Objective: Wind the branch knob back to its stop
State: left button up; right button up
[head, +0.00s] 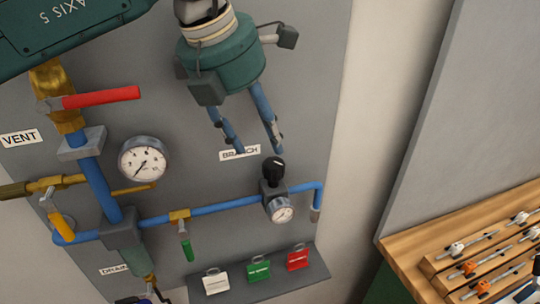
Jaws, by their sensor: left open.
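The branch knob (274,169) is black and sits upright on top of a grey regulator body (272,192) on the blue branch pipe. A small round branch gauge (280,210) is on the front of that body. My left gripper (259,149) comes down from the top of the head view, with its two fingers spread. Its fingertips show just above the knob in the picture, and nothing is between them. I cannot tell how far the fingertips stand out from the panel. The BRANCH label (240,153) is beside them. My right gripper does not show.
A red vent lever (100,98), a larger gauge (144,159) and a green-handled valve (186,246) are on the grey panel at left. White, green and red tags (258,269) stand on a low ledge. A wooden bench (400,254) with several fittings is at right.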

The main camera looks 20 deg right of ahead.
aim_at(273, 162)
pick_arm(q)
jog(key=p+x, duration=0.3)
jog(key=x, duration=0.5)
jog(key=shift+f, duration=0.25)
jog(key=shift+s+d+f+p, duration=0.1)
jog(key=shift+d+f+p, duration=0.05)
jog(key=shift+f+p, duration=0.2)
jog(key=shift+c, duration=0.5)
jog(key=c, duration=1)
jog(key=shift+o, duration=0.2)
jog(key=shift+r+b, duration=0.1)
jog(key=shift+b, duration=0.2)
